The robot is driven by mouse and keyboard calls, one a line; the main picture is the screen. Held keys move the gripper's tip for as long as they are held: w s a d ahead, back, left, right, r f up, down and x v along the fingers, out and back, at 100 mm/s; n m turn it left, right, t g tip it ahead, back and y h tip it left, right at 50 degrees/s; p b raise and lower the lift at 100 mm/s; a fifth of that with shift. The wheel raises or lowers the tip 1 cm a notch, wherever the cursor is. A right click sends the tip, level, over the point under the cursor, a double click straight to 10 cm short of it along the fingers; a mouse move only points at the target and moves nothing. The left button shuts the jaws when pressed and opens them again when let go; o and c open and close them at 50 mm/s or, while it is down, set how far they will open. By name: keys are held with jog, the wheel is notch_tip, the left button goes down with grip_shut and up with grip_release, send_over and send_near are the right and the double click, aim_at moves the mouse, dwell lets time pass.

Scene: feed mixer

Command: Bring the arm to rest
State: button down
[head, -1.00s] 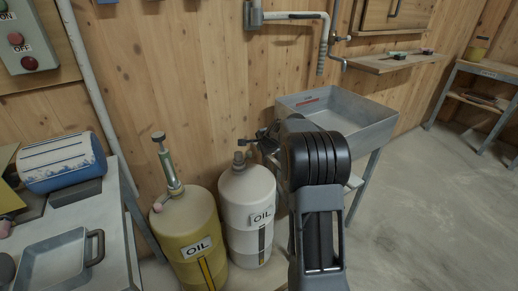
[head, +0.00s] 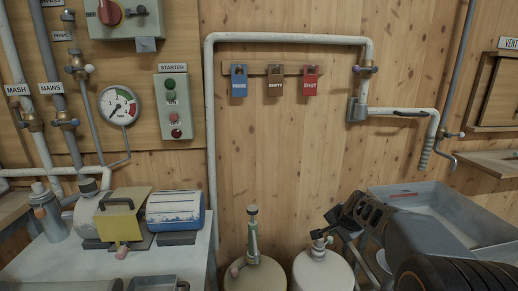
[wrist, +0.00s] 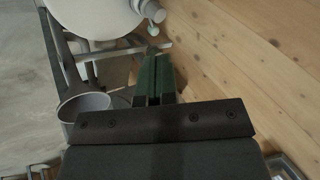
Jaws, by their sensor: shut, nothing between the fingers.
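My arm (head: 430,250) reaches in from the lower right of the head view, folded in front of the grey sink. My gripper (head: 335,213) points left, near the top of the white oil drum (head: 322,274) and the wood wall. In the wrist view my gripper (wrist: 157,62) shows its two green-faced fingers pressed together, with nothing between them. I cannot tell the exact gap between the fingers and the drum's top fitting.
The grey sink (head: 420,198) lies right behind my arm. A yellow drum with a pump (head: 252,272) stands left of the white one. In the wrist view a grey bucket (wrist: 84,104) stands below left.

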jog(key=s+a+r+n+g+p, duration=0.1)
jog(key=s+a+r+n+p, duration=0.1)
jog(key=s, duration=0.5)
jog(key=s+a+r+n+g+p, duration=0.1)
jog(key=s+a+r+n+p, duration=0.2)
jog(key=s+r+n+p, duration=0.2)
jog(key=s+a+r+n+g+h+p, duration=0.1)
jog(key=s+a+r+n+p, duration=0.1)
jog(key=s+r+n+p, duration=0.2)
jog(key=s+r+p, duration=0.3)
jog(key=s+r, duration=0.2)
jog(key=s, duration=0.2)
jog(key=shift+a+r, duration=0.2)
jog(key=shift+a, duration=0.05)
